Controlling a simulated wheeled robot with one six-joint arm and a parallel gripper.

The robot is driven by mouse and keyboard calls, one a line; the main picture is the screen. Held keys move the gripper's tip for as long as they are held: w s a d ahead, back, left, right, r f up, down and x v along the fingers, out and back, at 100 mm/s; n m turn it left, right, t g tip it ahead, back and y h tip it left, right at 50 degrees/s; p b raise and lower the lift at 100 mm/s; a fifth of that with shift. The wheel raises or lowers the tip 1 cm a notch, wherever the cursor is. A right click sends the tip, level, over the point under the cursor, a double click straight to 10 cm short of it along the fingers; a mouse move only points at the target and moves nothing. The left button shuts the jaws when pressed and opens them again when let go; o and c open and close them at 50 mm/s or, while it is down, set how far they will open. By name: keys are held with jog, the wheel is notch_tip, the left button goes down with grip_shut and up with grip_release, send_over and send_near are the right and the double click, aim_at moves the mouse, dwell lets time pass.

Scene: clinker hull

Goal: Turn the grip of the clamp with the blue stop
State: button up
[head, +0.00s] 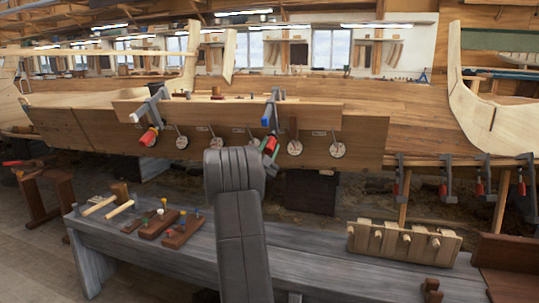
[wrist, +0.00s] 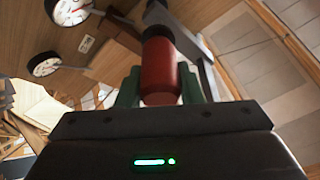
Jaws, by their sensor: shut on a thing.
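Two clamps sit on the plank edge of the hull in the head view. The right clamp (head: 275,97) has a blue part (head: 267,115) on it and a red grip (head: 270,144) hanging below. The left clamp (head: 153,105) has a pale end piece and its own red grip (head: 149,137). My gripper (head: 269,152) is at the right clamp's grip, partly hidden by my arm. In the wrist view, the green fingers of my gripper (wrist: 160,90) are shut on either side of the red grip (wrist: 160,68). The clamp's dark bar runs behind it.
Round dials (head: 295,148) line the plank near both clamps; two show close by in the wrist view (wrist: 68,10). A grey bench (head: 170,262) with tools and a wooden rack (head: 403,241) stands below. More clamps (head: 447,180) hang at the right.

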jog(key=shift+n+t+y+b, duration=0.6)
jog(key=shift+n+y, duration=0.15)
jog(key=shift+n, duration=0.95)
jog(key=shift+n+t+y+b, duration=0.55)
jog(key=shift+n+y, duration=0.2)
jog(key=shift+n, duration=0.95)
jog(key=shift+a, duration=0.1)
jog(key=o, duration=1)
jog(key=shift+f, duration=0.1)
jog(key=p+v, duration=0.1)
jog(key=v, duration=1.2)
jog(key=shift+s+p, duration=0.3)
jog(key=shift+p, duration=0.05)
jog(key=shift+f, duration=0.15)
